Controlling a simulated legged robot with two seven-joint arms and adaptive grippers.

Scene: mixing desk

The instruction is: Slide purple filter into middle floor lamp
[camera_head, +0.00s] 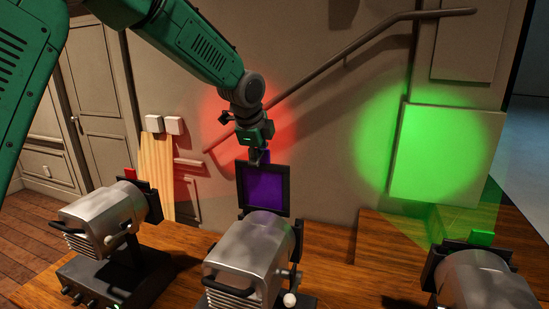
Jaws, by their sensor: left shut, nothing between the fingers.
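The purple filter (264,187) is a purple pane inside a dark square frame. It stands upright at the front end of the middle floor lamp (249,258), a silver lamp on the wooden surface. The lamp body hides the frame's lower part, so I cannot tell how deep it sits. My left gripper (260,158) points down from above, with its fingertips at the top edge of the frame beside a small purple tab. It is shut and holds nothing. My right gripper is not in view.
A left lamp (103,217) with a red tab and a right lamp (482,283) with a green filter (482,237) flank the middle one. Red and green light falls on the wall. A handrail (370,55) runs up the wall behind my arm.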

